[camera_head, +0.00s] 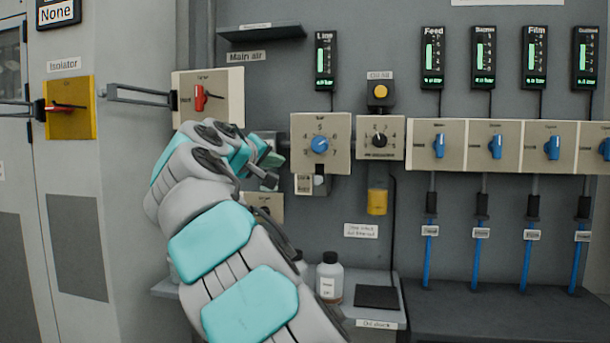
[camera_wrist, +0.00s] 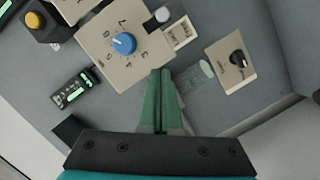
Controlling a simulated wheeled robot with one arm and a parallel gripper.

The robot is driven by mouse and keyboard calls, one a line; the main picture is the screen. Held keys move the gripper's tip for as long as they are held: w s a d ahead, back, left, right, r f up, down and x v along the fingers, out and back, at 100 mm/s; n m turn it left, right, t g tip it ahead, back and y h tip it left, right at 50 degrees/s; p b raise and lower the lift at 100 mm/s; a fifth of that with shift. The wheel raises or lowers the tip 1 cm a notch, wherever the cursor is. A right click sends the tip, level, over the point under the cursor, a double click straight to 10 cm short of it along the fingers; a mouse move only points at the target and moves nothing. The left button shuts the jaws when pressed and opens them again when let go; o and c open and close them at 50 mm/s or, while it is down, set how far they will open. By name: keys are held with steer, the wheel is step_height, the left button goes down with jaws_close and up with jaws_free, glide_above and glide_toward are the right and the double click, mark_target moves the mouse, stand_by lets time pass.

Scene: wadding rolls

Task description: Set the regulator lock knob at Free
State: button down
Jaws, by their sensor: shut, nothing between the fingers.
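The blue regulator knob (camera_head: 320,145) sits on a beige plate with numbers around it; it also shows in the wrist view (camera_wrist: 124,43). Just below it is a small pale block with a two-line label (camera_head: 304,183), too small to read surely. A whitish round knob (camera_head: 319,181) sits beside the label and also shows in the wrist view (camera_wrist: 162,14). I cannot tell which way it is set. My gripper (camera_wrist: 160,72) is shut and empty, its green fingers together. In the wrist view the tips lie by the plate's edge, near the label block. The head view shows it left of the plate (camera_head: 274,161).
A beige plate with a black knob (camera_wrist: 238,60) is near my gripper. An oiler with an amber bowl (camera_head: 377,201) hangs right of the regulator. A red valve handle (camera_head: 199,98) is up left. A white bottle (camera_head: 329,277) stands on the shelf below.

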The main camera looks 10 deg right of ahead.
mark_target(318, 180)
steer(key=shift+w+d, duration=0.1)
steer(key=shift+w, duration=0.05)
steer(key=shift+w+d+f+b, duration=0.2)
steer(key=shift+w+d+f, duration=0.45)
steer(key=shift+w+d, duration=0.6)
steer(key=shift+w+d+f+b, duration=0.2)
steer(key=shift+w+d+f, duration=0.65)
steer(key=shift+d, duration=0.65)
steer(key=shift+w+d+f+b, duration=0.2)
steer(key=shift+w+d+f, duration=0.3)
steer(key=shift+w+d, duration=0.8)
step_height(318, 180, down, 4)
steer(key=b, duration=0.2)
steer(key=shift+b, duration=0.4)
steer(key=shift+r, duration=0.2)
